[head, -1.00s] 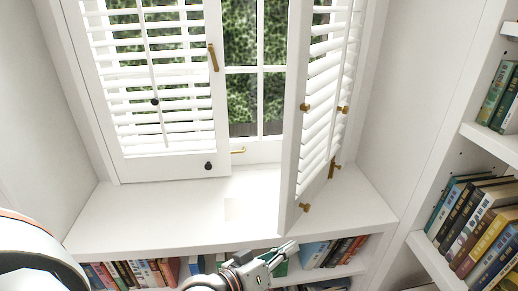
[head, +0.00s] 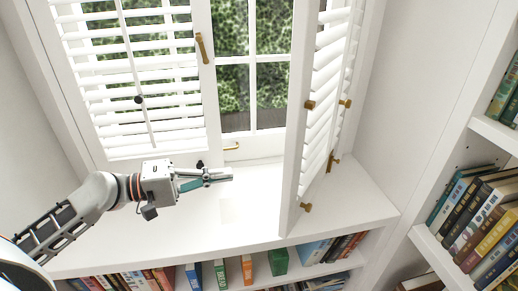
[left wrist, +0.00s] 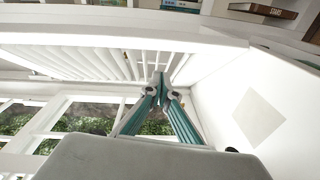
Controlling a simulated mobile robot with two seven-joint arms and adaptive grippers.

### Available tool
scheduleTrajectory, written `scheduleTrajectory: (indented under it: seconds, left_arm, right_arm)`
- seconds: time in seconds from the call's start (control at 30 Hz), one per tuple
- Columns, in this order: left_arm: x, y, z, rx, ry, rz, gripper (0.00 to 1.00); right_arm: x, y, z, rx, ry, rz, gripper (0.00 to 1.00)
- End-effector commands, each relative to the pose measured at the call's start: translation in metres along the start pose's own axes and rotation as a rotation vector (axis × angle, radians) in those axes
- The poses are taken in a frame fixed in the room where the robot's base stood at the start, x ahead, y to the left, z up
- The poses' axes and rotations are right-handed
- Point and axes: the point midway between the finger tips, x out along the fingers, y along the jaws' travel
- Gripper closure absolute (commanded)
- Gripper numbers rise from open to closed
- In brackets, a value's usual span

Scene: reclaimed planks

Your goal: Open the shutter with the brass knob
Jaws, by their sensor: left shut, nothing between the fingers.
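The right shutter (head: 321,110) is a white louvred panel swung out from the window, standing open over the sill. It carries brass knobs, one at mid height (head: 309,105) and one low down (head: 305,207). The left shutter (head: 110,85) lies across the window, with a brass bar handle (head: 202,48) and black knobs (head: 137,98). My left gripper (head: 229,174) is shut and empty above the sill, pointing right, apart from the open panel. In the left wrist view its fingertips (left wrist: 158,84) meet in front of a louvred panel (left wrist: 90,60). My right gripper is out of view.
The white sill (head: 255,215) is bare except for a pale square (head: 235,210). Bookshelves stand below it and at the right (head: 470,215). A brass window catch (head: 232,147) sits behind the gripper. Free room lies between gripper and open panel.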

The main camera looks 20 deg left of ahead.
Motion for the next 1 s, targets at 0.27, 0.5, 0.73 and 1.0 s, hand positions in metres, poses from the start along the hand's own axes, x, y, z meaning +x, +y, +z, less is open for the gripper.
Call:
scheduleTrajectory:
  seconds: [0.27, 0.5, 0.73, 1.0]
  left_arm:
    - [-0.011, 0.049, -0.008, -0.120, -0.068, 0.053, 1.00]
    - [0.004, 0.053, -0.007, -0.124, -0.072, 0.058, 1.00]
    - [0.032, 0.055, -0.005, -0.123, -0.071, 0.059, 1.00]
    - [0.065, 0.059, -0.003, -0.122, -0.070, 0.060, 1.00]
  right_arm:
    - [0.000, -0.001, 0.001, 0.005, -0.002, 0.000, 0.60]
    - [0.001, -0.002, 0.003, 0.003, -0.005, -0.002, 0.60]
    - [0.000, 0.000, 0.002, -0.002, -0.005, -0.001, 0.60]
    - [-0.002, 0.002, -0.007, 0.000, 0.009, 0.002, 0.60]
